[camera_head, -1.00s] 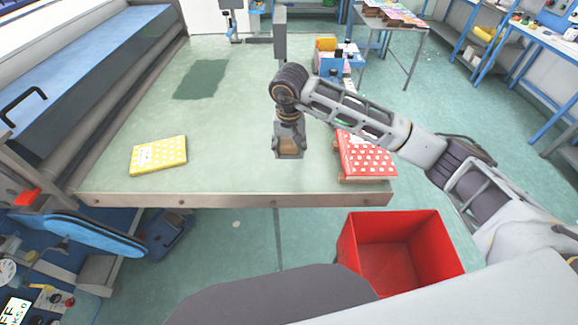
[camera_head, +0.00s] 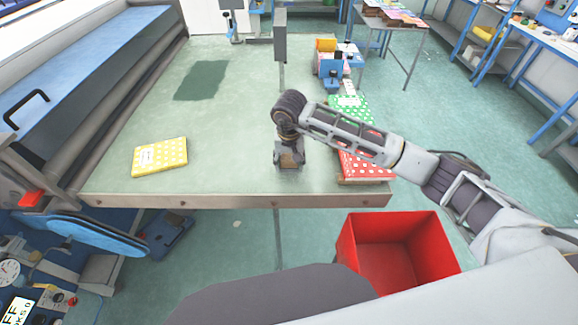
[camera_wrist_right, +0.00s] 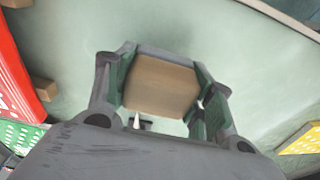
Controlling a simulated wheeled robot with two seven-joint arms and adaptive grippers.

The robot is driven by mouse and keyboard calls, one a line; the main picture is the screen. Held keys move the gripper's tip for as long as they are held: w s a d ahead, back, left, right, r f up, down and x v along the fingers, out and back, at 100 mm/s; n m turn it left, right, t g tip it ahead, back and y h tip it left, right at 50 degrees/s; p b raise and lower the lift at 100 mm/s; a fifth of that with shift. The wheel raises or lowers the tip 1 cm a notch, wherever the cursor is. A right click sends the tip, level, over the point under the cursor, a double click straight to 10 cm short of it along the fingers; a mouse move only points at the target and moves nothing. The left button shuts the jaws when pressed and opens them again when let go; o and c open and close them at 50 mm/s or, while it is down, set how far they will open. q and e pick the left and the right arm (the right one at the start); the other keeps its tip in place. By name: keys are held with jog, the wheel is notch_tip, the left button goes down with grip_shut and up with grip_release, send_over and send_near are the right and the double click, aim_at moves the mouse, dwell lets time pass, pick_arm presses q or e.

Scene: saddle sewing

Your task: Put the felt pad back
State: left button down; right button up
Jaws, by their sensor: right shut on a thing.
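My right gripper (camera_head: 290,160) is above the near middle of the green-topped table (camera_head: 235,120), between the yellow and red dotted packs. In the right wrist view its fingers (camera_wrist_right: 165,90) are shut on a flat tan piece (camera_wrist_right: 160,87), which looks like the felt pad. The pad also shows, partly hidden, at the gripper's lower end in the head view (camera_head: 290,161). I cannot tell whether it touches the tabletop. My left gripper is not in view.
A yellow dotted pack (camera_head: 160,156) lies left. Red (camera_head: 366,170) and green (camera_head: 350,108) dotted packs lie along the right edge, the red one on small wooden blocks (camera_wrist_right: 45,89). A red bin (camera_head: 400,255) stands below the front edge. A grey post (camera_head: 280,35) rises behind.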

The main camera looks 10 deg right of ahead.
aim_at(289, 160)
jog(key=shift+f+p, duration=0.3)
jog(key=shift+f, duration=0.95)
jog(key=shift+f, duration=0.15)
jog(key=o, duration=1)
jog(key=shift+r, duration=0.2)
jog(key=shift+r, duration=0.25)
jog(key=shift+s+a+r+b, duration=0.1)
jog(key=shift+s+r+b, duration=0.3)
jog(key=shift+r, duration=1.5)
jog(key=shift+s+r+b, duration=0.1)
jog(key=shift+r+b, duration=0.55)
jog(key=shift+r, duration=1.2)
jog(key=shift+s+a+r+b, duration=0.1)
jog(key=shift+s+r+b, duration=0.3)
jog(key=shift+r, duration=1.5)
jog(key=shift+w, duration=0.15)
